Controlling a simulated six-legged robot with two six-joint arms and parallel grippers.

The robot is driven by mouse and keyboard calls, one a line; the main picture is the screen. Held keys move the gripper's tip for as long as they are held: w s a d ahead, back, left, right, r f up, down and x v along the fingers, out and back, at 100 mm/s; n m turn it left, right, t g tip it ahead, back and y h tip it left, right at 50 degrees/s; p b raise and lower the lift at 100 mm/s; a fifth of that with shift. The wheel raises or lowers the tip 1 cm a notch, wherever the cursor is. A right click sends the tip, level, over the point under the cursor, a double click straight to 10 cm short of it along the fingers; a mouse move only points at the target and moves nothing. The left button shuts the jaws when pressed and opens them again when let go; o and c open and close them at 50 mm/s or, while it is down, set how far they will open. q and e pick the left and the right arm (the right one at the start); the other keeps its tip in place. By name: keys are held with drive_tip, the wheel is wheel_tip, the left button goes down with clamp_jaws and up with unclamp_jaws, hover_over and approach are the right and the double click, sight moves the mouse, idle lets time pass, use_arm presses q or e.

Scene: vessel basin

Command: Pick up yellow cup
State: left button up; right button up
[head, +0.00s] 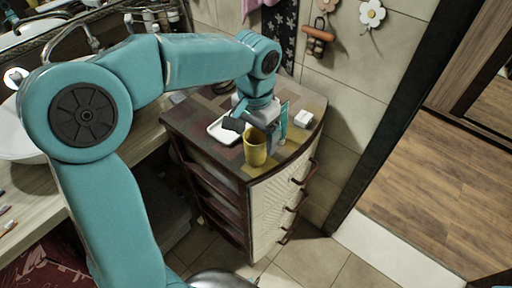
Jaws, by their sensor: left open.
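A yellow cup (255,150) stands upright on top of a small brown cabinet (190,120), near its front edge. My left gripper (254,126) comes down from above and is at the cup's rim. It is open. I cannot tell whether a finger is inside the cup or touching it. My right gripper is not in view.
A white tray (217,133) lies left of the cup. A teal tube (283,122) stands close on its right, and a small white box (303,119) lies farther right. A tiled wall is behind the cabinet. A washbasin (18,128) is at the left.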

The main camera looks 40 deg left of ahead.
sight(256, 143)
use_arm(q)
drive_tip(key=shift+f, duration=1.8)
drive_tip(key=c, duration=1)
drive_tip(key=shift+c, duration=0.3)
drive_tip(key=shift+w+r, duration=0.1)
drive_tip(key=shift+r, duration=0.05)
